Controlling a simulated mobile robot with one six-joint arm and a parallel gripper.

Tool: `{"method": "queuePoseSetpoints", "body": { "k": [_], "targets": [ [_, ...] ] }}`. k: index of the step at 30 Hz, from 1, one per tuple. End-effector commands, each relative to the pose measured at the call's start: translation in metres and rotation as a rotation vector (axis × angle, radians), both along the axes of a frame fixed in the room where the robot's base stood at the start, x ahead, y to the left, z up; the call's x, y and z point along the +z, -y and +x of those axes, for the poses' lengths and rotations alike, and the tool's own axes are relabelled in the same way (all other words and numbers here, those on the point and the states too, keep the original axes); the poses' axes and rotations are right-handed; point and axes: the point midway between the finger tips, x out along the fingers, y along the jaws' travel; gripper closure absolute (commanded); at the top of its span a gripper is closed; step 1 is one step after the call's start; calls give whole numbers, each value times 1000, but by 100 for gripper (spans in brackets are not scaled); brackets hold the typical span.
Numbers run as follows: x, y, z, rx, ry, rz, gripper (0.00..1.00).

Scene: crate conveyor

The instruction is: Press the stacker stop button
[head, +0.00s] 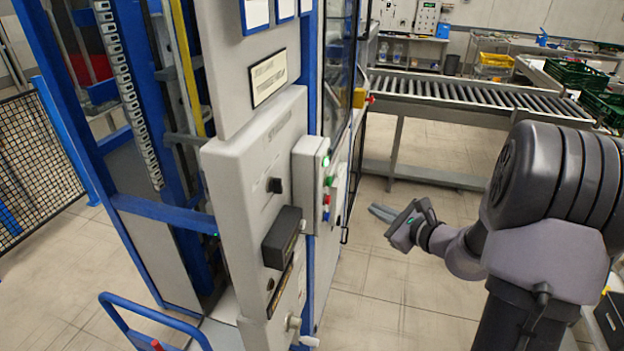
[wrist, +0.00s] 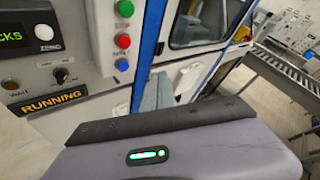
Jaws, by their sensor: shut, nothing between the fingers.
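The stacker cabinet (head: 225,165) stands left of centre in the head view. A pale button box (head: 308,165) on its side carries a green button (head: 328,181), a red button (head: 326,199) and a blue button (head: 326,215) in a column. In the wrist view the green (wrist: 124,8), red (wrist: 123,41) and blue (wrist: 122,64) buttons show at upper middle; the red one is presumably the stop. My gripper (head: 374,211) is shut and empty, right of the box and apart from it. Its fingers (wrist: 156,92) point toward the cabinet, right of the buttons.
In the wrist view a panel with a lit "RUNNING" sign (wrist: 54,102), a knob (wrist: 61,76) and a display (wrist: 30,37) sits left of the buttons. A roller conveyor (head: 470,95) crosses behind. A blue handrail (head: 150,315) stands front left. Floor around my gripper is clear.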

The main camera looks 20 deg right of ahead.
Motion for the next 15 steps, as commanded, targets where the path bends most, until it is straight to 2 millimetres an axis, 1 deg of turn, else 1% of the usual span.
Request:
{"method": "queuePoseSetpoints", "body": {
  "k": [1, 3, 10, 13, 15],
  "targets": [
    [0, 5, 0, -13, 1, 6, 100],
    [-1, 7, 0, -21, 2, 9, 100],
    [-2, 5, 0, -17, 1, 8, 100],
    [-1, 1, 3, -16, 2, 7, 100],
    [-1, -5, 7, -14, 1, 7, 100]
  ]
}}
